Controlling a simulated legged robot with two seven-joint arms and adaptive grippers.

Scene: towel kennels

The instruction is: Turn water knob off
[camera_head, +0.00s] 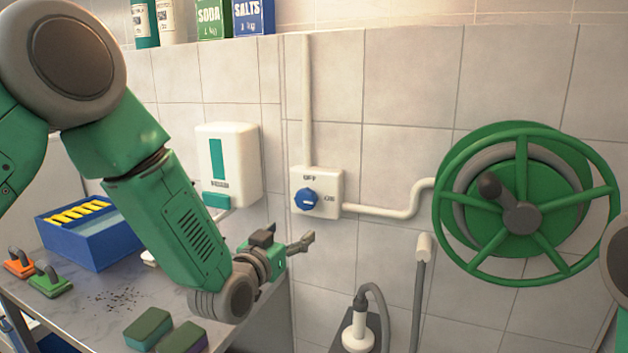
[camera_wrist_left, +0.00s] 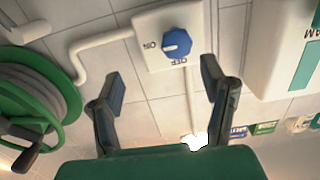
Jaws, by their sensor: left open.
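The blue water knob (camera_head: 306,199) sits on a white wall box (camera_head: 332,181), with OFF printed above it and ON to its right. Its white mark lies roughly level, toward ON. My left gripper (camera_head: 304,242) is below the knob, apart from it. In the left wrist view the knob (camera_wrist_left: 177,43) shows beyond and between the two spread fingers of my left gripper (camera_wrist_left: 163,82), nearer the right finger. Nothing is between the fingers. My right gripper is out of view.
A white dispenser (camera_head: 229,165) hangs left of the box. A green hose reel (camera_head: 527,204) is on the wall at right, joined by a white pipe (camera_head: 395,212). A blue crate (camera_head: 95,244), brushes and sponges (camera_head: 148,329) are on the counter. A spray nozzle (camera_head: 358,332) stands below.

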